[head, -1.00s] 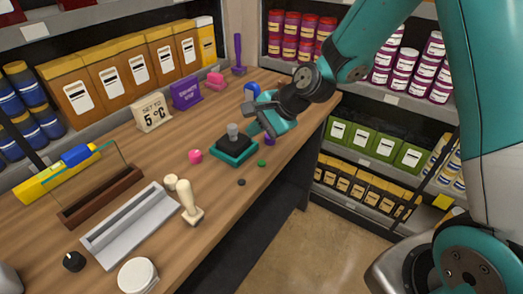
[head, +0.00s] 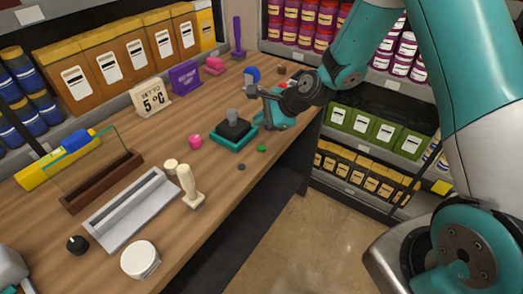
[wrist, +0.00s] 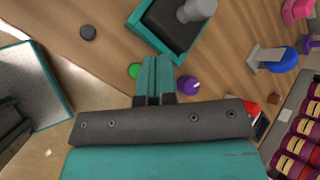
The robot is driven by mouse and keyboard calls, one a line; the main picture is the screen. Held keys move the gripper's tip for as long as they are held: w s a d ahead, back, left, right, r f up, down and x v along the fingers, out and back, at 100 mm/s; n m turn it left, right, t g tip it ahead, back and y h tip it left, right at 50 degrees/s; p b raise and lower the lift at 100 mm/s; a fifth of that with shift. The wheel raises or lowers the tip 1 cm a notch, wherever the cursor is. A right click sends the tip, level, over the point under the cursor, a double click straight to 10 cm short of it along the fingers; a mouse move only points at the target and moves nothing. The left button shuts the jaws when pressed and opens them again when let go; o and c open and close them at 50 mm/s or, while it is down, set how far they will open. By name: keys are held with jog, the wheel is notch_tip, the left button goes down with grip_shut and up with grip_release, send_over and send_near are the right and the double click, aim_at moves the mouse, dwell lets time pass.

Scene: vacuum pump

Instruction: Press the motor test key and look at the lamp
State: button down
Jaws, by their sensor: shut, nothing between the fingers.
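Which part is the motor test key, and which the lamp, I cannot tell for sure. A small green button (head: 262,149) sits on the bench near its front edge, and a dark round button (head: 241,167) lies to its left. My gripper (wrist: 158,72) is shut and empty, low over the bench. In the wrist view its fingertips are beside the green button (wrist: 134,71), which they partly hide, and a purple knob (wrist: 188,85) is just right of them. Contact cannot be told. The dark button (wrist: 88,32) is farther off.
A teal tray (head: 224,143) with a black block and grey post stands left of my gripper. A pink knob (head: 195,141), a cream stamp-like handle (head: 188,185) and a grey channel (head: 132,208) lie nearer. A blue-topped part (head: 252,75) stands behind.

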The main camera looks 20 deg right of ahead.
aim_at(261, 149)
notch_tip(261, 149, down, 7)
jog(key=b, duration=0.4)
jog(key=shift+r+b, duration=0.1)
jog(key=shift+b, duration=0.2)
dwell(1.6)
jog(key=shift+f, duration=0.4)
jog(key=shift+f+b, duration=0.4)
dwell(0.4)
jog(key=shift+r, duration=0.1)
jog(key=shift+r+p, duration=0.7)
jog(key=shift+p, duration=0.1)
jog(key=shift+r, duration=0.1)
notch_tip(261, 149, up, 5)
jog(key=p, duration=0.4)
